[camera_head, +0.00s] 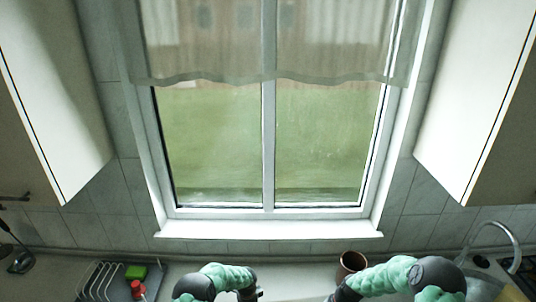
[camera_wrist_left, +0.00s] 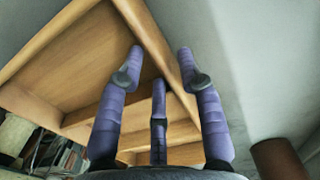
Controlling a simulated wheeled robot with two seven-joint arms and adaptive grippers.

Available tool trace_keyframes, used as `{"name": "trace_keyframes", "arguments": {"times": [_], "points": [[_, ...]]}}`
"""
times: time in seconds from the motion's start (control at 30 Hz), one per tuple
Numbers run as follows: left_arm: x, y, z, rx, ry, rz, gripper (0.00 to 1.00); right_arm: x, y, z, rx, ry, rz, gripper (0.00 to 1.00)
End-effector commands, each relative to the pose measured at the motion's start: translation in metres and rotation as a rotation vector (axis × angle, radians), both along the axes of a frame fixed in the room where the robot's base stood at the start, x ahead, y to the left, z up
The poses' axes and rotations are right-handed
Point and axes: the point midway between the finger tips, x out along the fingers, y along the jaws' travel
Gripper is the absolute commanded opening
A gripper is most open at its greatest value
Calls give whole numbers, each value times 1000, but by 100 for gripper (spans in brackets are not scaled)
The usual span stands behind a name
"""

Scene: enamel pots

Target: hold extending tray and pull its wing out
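The wooden extending tray (camera_wrist_left: 65,65) fills the left and middle of the left wrist view, with raised walls and compartments. It is not visible in the head view. My left gripper (camera_wrist_left: 160,62) has its purple fingers spread at the tray's side wall. One finger lies over the tray's inner side, one by the wall's outer side, and a shorter one between them. I see no clear grip on the wall, and contact is hard to tell. In the head view both arms are cut off at the bottom edge, and my right gripper is out of frame.
A brown pot (camera_head: 351,264) stands on the counter between the arms. A dish rack (camera_head: 99,281), a green sponge (camera_head: 136,272) and a red-topped item (camera_head: 137,289) are at left. A tap (camera_head: 497,236) is at right. Cupboards (camera_head: 50,110) hang on both sides of the window.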

Motion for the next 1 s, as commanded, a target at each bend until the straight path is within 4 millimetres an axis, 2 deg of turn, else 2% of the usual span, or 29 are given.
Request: {"name": "trace_keyframes", "arguments": {"times": [0.5, 0.87, 0.97, 1.0], "points": [[1, 0, 44, 0, -1, 0, 37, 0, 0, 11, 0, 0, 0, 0], [0, 0, 49, 0, 0, 0, 37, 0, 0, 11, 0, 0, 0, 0], [0, 0, 49, 0, 0, 0, 62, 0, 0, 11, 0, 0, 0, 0], [0, 0, 49, 0, 0, 0, 64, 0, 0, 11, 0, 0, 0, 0]]}}
